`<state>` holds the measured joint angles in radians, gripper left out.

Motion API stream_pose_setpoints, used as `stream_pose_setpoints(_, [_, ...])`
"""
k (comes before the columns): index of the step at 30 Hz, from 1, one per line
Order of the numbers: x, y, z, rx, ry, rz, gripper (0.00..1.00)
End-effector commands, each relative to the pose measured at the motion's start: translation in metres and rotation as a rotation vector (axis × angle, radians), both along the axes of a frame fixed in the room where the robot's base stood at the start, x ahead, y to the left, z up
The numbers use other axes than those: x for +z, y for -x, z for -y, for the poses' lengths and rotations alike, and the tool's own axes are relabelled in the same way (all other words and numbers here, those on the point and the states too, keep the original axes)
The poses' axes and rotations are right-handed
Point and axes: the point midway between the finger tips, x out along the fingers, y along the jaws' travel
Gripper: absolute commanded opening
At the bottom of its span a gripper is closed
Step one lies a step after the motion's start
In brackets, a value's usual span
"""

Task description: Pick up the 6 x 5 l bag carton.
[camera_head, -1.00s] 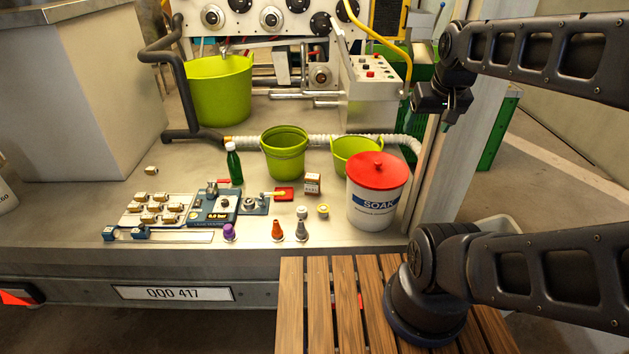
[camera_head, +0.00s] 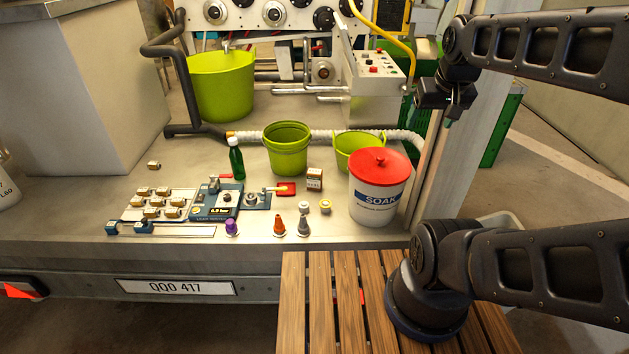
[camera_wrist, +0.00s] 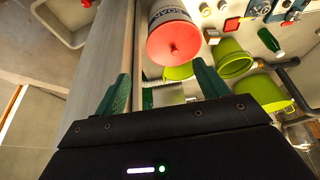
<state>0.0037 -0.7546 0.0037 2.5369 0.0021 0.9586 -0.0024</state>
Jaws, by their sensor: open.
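The 6 x 5 l bag carton (camera_head: 314,180) is a small brown and white box. It stands upright on the metal trailer bed in the head view, left of the white SOAK bucket. It seems to show in the wrist view (camera_wrist: 211,36) as a small box near the red lid. My gripper (camera_head: 450,115) is high at the right, above and to the right of the bucket and well apart from the carton. In the wrist view its green fingers (camera_wrist: 163,85) are spread with nothing between them.
The SOAK bucket (camera_head: 376,205) with its red lid stands right of the carton. Green buckets (camera_head: 287,150) and a hose (camera_head: 325,136) lie behind it. A post (camera_head: 440,160) rises at right.

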Motion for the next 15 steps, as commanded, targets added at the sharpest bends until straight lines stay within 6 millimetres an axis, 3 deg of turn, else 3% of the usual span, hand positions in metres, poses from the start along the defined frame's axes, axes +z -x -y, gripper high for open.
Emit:
stream_pose_setpoints(10, [0.0,-0.001,0.0,0.002,0.001,0.0,0.67])
stream_pose_setpoints(15, [0.001,-0.016,-0.003,0.039,0.016,-0.016,0.67])
